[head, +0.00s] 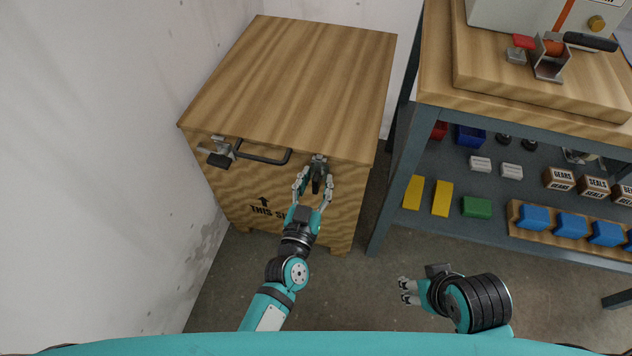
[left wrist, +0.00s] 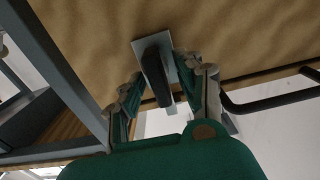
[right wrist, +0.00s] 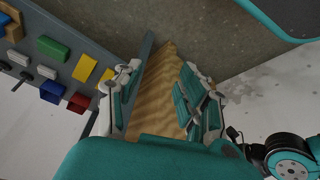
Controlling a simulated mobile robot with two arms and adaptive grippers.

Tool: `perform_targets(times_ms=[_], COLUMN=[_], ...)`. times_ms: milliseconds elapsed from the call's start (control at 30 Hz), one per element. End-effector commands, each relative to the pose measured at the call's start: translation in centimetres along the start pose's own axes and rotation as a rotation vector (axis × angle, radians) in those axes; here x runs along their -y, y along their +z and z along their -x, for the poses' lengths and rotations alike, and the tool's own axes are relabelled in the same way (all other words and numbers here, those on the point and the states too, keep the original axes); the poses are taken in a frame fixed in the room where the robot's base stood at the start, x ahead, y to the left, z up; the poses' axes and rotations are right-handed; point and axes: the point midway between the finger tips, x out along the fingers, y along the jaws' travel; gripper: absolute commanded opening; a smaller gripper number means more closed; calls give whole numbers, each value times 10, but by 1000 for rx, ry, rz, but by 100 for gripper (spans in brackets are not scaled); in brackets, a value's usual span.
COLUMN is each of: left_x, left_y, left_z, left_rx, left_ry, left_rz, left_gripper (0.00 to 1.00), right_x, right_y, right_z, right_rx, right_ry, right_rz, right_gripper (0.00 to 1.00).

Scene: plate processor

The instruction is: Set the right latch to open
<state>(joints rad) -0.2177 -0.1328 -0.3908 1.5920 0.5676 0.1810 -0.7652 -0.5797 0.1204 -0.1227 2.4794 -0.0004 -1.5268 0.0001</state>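The right latch (head: 318,162) is a grey metal plate with a dark lever, on the front of the wooden crate (head: 295,75) just below its lid, right of the bar handle. My left gripper (head: 313,186) is open at this latch. In the left wrist view the latch's dark lever (left wrist: 155,72) lies between my two spread fingers (left wrist: 160,92); a gap shows on the left side, and I cannot tell whether the right finger touches the latch. My right gripper (head: 407,290) is open and empty, away from the crate; its fingers (right wrist: 158,98) stand apart in the right wrist view.
A dark bar handle (head: 265,156) and a left latch (head: 217,152) are on the crate front. A metal workbench (head: 398,170) with bins, boxes and blocks stands close to the crate's right. A white wall (head: 90,150) is at the left. The floor before the crate is clear.

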Motion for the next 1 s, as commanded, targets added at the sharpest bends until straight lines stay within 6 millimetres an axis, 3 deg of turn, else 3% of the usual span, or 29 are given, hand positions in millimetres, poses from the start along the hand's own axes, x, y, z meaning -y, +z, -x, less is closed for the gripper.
perform_targets(times_ms=[200, 500, 1000], left_x=[0, 0, 1], left_y=[0, 0, -1], left_z=[0, 0, 0], left_rx=[0, 0, 1], left_ry=[0, 0, 0], left_rz=[0, 0, 105], left_gripper=[37, 0, 0], right_x=[0, 0, -1], right_y=[-2, -2, 9], right_z=[0, 0, 7], right_rx=[-4, -2, 58], right_ry=[0, -1, 1], right_rz=[1, 1, -2], right_gripper=[40, 40, 40])
